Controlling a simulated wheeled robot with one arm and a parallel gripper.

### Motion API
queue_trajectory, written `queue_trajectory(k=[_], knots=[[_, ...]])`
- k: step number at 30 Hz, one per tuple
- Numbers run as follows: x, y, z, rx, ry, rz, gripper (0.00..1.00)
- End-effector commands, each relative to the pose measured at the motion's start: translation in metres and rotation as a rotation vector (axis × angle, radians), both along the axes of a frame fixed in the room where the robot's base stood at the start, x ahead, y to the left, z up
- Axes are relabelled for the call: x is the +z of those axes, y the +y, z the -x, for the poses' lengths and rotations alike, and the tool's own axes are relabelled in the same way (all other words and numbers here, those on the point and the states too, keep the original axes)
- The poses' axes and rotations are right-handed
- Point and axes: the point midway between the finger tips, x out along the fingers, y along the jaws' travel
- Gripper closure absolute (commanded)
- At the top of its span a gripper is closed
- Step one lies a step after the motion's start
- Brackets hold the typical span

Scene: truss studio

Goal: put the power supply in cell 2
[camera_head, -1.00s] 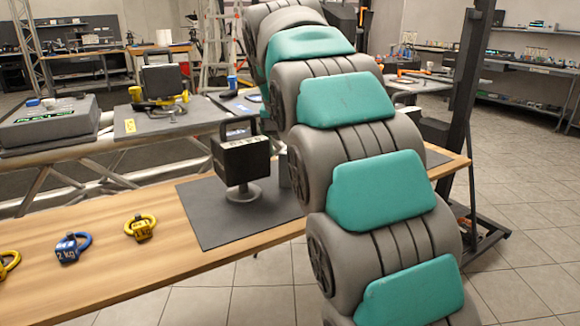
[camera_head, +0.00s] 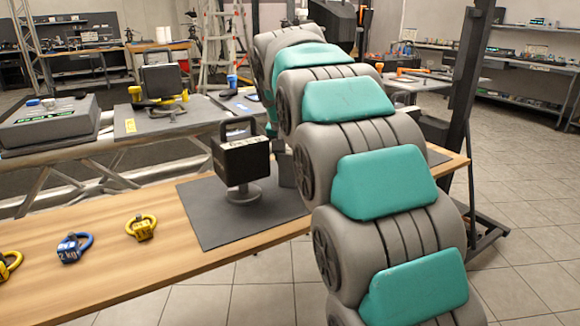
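A black box with a top handle (camera_head: 241,158) stands on a round-footed post on a dark mat (camera_head: 215,225) on the wooden table. I cannot tell for sure which thing is the power supply. No cell marked 2 can be made out. My grey and teal arm crosses the middle of the view and reaches away from me. My gripper does not show; the far end of the arm is hidden behind its own links.
Yellow ring weights (camera_head: 141,227) and a blue one marked 2 kg (camera_head: 73,247) lie on the wooden table (camera_head: 110,278), left of the mat. A dark upright post (camera_head: 467,110) rises at right. Tiled floor is clear at right.

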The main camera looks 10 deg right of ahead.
Motion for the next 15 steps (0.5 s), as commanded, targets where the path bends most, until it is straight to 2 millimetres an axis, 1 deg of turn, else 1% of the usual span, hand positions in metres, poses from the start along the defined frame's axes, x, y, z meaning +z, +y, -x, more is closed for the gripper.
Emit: queue_trajectory(k=[1, 2, 13, 15], knots=[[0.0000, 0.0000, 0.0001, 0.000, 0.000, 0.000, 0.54], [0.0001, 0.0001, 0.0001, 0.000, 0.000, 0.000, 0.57], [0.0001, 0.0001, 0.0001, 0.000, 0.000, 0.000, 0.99], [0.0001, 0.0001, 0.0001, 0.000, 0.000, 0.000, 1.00]])
